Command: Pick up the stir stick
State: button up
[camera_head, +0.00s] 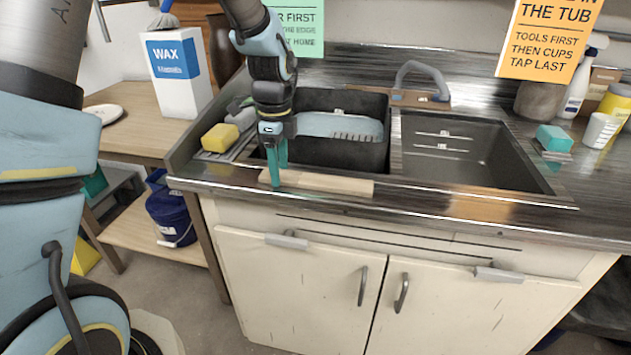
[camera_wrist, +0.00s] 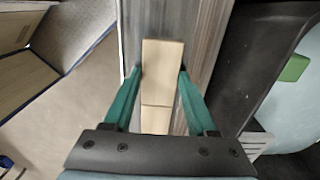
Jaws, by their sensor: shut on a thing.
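The stir stick (camera_head: 325,183) is a flat, pale wooden bar lying along the front edge of the sink counter, in front of the black basin. My gripper (camera_head: 279,176) points down at its left part with teal fingers. In the wrist view the stick (camera_wrist: 162,54) runs up between the two fingertips of my gripper (camera_wrist: 160,72), which meet its sides. The gripper is shut on it. The stick's near end is hidden by the gripper body. I cannot tell any gap between stick and counter.
The black basin (camera_head: 340,152) holds a pale blue item (camera_head: 335,125). An empty grey sink (camera_head: 470,150) is to its right. A yellow sponge (camera_head: 220,137) lies at left, a teal sponge (camera_head: 553,138) at right. A WAX box (camera_head: 180,75) stands on the wooden table.

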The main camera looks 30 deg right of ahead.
grip_shut()
dwell(0.4)
